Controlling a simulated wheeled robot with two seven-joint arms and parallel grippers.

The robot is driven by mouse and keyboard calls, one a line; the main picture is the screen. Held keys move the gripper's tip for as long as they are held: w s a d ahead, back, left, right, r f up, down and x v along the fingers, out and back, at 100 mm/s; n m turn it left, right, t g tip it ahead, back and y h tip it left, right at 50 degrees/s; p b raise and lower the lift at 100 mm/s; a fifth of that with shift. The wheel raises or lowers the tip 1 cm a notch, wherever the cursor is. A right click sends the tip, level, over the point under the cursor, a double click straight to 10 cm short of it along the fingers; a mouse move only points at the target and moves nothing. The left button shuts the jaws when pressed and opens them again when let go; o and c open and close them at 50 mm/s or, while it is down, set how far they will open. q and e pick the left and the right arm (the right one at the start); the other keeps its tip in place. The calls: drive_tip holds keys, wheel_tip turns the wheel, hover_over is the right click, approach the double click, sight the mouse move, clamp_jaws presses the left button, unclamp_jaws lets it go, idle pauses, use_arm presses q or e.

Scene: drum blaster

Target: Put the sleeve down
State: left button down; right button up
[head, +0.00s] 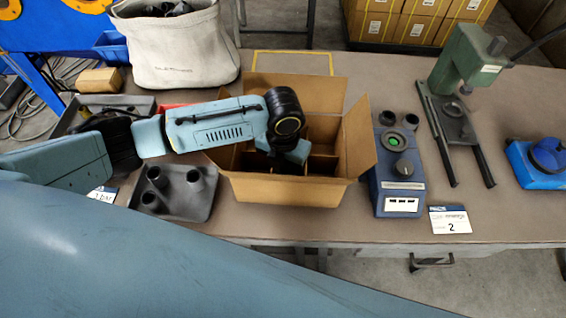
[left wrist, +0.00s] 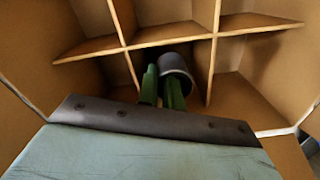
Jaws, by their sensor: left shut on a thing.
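The sleeve (left wrist: 177,64) is a short dark grey tube. In the left wrist view it is at the green fingertips of my left gripper (left wrist: 163,88), inside the divided cardboard box. My left gripper is shut on it, over one of the compartments near the middle of the grid. I cannot tell whether the sleeve touches the box floor. In the head view my left wrist reaches down into the open cardboard box (head: 284,190), and the box and wrist hide the fingers and sleeve. My right gripper is not in view.
A dark tray with upright tubes (head: 178,205) lies left of the box. A blue device (head: 397,172) stands close on its right, then a green press (head: 465,60). A canvas bag (head: 180,50) stands behind left. The box flaps stand open around my wrist.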

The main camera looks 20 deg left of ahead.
use_arm(q)
drive_tip(key=c, duration=1.8)
unclamp_jaws()
drive_tip(key=shift+c, duration=0.2)
wheel_tip(320, 180, up, 13)
drive_tip(key=p, duration=0.1)
drive_tip(key=shift+p, duration=0.35)
drive_tip(key=shift+r, duration=0.1)
